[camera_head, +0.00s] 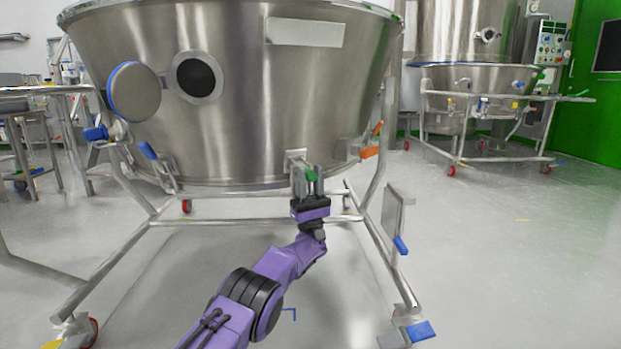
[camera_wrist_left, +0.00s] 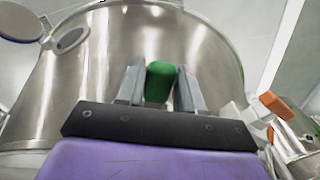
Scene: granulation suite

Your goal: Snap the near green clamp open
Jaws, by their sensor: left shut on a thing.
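The near green clamp (camera_head: 310,174) is on the lower front rim of the large steel bowl (camera_head: 240,110). In the left wrist view its green handle (camera_wrist_left: 160,82) sits between the two grey fingers. My left gripper (camera_head: 308,180), on the purple arm, is shut on the green handle. The gripper hides part of the clamp's lower body. My right gripper is not in view.
An orange clamp (camera_head: 370,153) is to the right on the same bowl, and a blue one (camera_head: 148,151) is to the left. The bowl stands in a tubular wheeled frame (camera_head: 372,245). Open floor (camera_head: 500,260) lies to the right.

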